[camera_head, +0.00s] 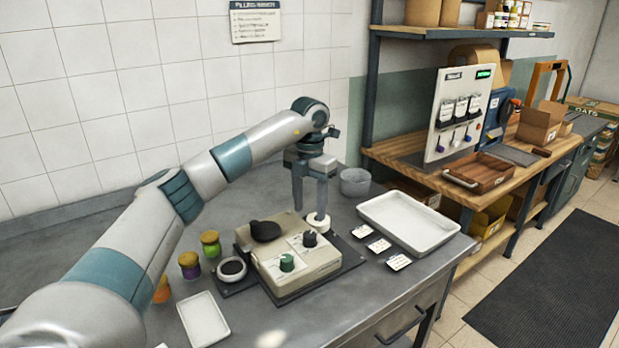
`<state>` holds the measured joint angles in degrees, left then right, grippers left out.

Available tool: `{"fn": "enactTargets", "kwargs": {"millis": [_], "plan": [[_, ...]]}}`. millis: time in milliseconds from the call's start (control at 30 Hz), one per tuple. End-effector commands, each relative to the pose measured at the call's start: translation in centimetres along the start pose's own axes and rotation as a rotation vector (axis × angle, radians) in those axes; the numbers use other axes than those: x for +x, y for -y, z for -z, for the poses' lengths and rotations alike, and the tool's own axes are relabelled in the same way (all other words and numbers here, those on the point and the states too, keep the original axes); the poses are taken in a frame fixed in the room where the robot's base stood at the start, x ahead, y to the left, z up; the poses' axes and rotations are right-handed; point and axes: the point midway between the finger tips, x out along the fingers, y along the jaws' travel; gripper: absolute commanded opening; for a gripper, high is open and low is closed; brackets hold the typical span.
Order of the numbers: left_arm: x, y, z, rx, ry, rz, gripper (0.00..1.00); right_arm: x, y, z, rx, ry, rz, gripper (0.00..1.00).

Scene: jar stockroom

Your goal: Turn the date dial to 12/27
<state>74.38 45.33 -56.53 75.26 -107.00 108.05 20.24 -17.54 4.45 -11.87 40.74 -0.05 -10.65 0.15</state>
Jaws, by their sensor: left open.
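A beige machine (291,260) stands on the grey metal bench. Its top carries a green knob (287,262) and a dark knob (309,238), each on a pale plate. The markings are too small to read, so I cannot tell which knob is the date dial or what date it shows. A black rounded part (265,230) sits on its far left. My left gripper (309,211) points down above the machine's far right corner, with its fingers apart. One fingertip overlaps a white round piece (318,223) in the picture; contact is unclear. My right gripper is out of view.
Small jars (210,243), a dark-filled round dish (232,269) and a white tray (203,319) lie left of the machine. A large white tray (408,222), several cards (379,245) and a grey bowl (355,181) stand right. The bench front is mostly clear.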

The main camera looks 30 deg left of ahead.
Motion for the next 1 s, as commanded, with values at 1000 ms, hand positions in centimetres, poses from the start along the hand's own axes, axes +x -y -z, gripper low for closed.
{"fn": "enactTargets", "kwargs": {"millis": [1000], "plan": [[-9.6,0.0,0.0,0.000,-0.001,0.000,0.48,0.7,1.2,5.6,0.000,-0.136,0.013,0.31]]}}
